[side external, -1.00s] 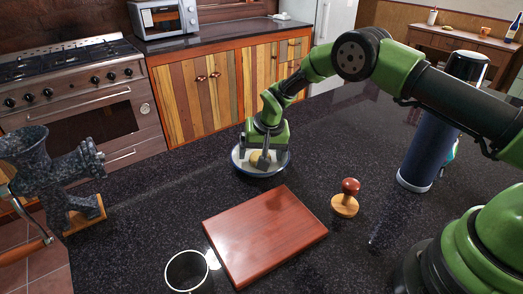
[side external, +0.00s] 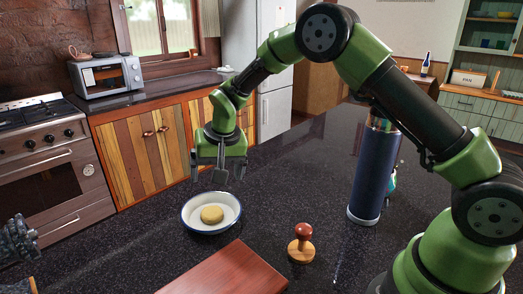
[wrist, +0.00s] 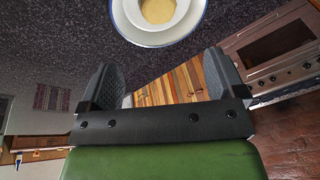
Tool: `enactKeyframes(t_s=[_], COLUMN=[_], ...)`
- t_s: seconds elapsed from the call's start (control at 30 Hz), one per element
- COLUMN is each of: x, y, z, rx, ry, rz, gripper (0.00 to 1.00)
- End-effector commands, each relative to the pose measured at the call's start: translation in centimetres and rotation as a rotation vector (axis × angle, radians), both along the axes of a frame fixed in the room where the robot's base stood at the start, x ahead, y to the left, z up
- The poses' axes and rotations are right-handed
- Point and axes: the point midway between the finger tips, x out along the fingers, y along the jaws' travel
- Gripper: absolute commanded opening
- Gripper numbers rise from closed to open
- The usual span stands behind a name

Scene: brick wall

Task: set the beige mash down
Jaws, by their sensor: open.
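The beige mash (side external: 212,214) is a small round patty lying in a white bowl with a dark blue rim (side external: 232,228). The bowl stands on the dark speckled counter. My gripper (side external: 219,178) is open and empty, pointing down above the far side of the bowl and apart from the mash. In the wrist view the mash (wrist: 158,9) and part of the bowl (wrist: 196,17) show at the top edge, cut off by the frame. Both open fingers (wrist: 163,78) show below them with nothing between.
A reddish wooden board (side external: 222,272) lies in front of the bowl. A wooden stamp with a red knob (side external: 301,245) stands to the right, and a tall dark blue cylinder (side external: 370,180) stands farther right. Part of a dark grinder (side external: 17,243) shows at the left edge.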

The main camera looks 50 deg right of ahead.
Motion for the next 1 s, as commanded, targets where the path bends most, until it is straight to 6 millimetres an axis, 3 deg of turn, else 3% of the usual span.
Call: enactKeyframes(t_s=[0.17,0.27,0.37,0.5,0.7,0.9,1.0], x=[-0.3,-1.4,-3.6,-8.4,-16.4,-23.8,-26.2], y=[-0.1,-0.3,-0.7,-1.1,-1.4,-1.3,-1.1], z=[1.1,4.0,8.2,13.5,18.0,18.9,18.5], rx=[0.003,0.011,0.024,0.043,0.066,0.084,0.089], ry=[-0.009,-0.034,-0.072,-0.129,-0.215,-0.298,-0.328], rz=[0.003,0.011,0.026,0.056,0.105,0.156,0.176], gripper=[0.89,0.89,0.89,0.89,0.89,0.89,0.89])
